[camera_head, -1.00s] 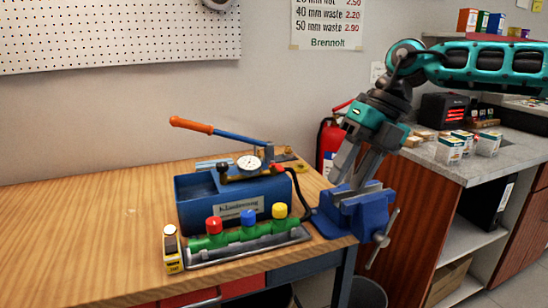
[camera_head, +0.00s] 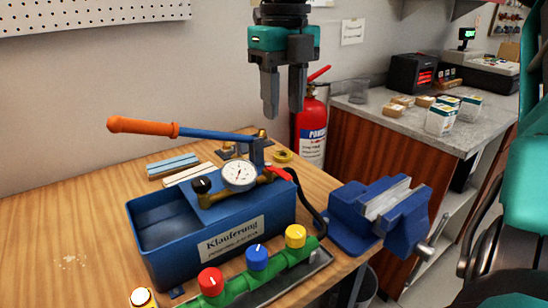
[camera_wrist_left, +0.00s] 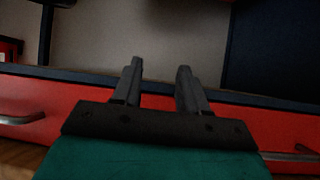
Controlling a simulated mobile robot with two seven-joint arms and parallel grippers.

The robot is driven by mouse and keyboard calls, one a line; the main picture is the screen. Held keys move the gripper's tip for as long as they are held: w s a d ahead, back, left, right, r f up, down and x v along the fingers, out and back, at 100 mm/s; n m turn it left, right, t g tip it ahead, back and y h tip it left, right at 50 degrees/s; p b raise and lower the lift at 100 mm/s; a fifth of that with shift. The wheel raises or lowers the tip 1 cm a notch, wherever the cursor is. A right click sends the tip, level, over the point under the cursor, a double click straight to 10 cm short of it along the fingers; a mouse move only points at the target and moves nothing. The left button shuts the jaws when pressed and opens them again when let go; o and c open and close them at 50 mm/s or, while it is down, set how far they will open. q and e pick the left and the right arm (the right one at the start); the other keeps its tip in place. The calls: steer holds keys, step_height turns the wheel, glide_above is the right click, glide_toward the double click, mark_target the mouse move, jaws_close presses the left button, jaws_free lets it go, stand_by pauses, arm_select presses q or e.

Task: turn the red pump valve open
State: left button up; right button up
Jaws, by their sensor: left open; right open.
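The blue test pump (camera_head: 282,207) stands on the wooden bench, with a round gauge (camera_head: 239,175) and an orange-handled lever. A small red valve handle (camera_head: 279,173) sits on the brass fitting right of the gauge; its exact angle is hard to tell. A black knob (camera_head: 201,185) is left of the gauge. My right gripper (camera_head: 284,112) points down, open and empty, above and apart from the red handle in the picture. My left gripper (camera_wrist_left: 160,66) is open and empty in the left wrist view, in front of red drawers (camera_wrist_left: 40,105); the pump is not seen there.
A green manifold (camera_head: 279,260) with red, blue and yellow knobs stands in front of the pump. A blue vise (camera_head: 350,215) is to its right, with a black hose between. A fire extinguisher (camera_head: 311,130) stands behind. The bench's left side is mostly clear.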

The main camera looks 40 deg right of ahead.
mark_target(283, 173)
step_height(283, 173, down, 12)
steer(key=shift+r+b, duration=0.1)
steer(key=shift+b, duration=0.4)
jaws_close()
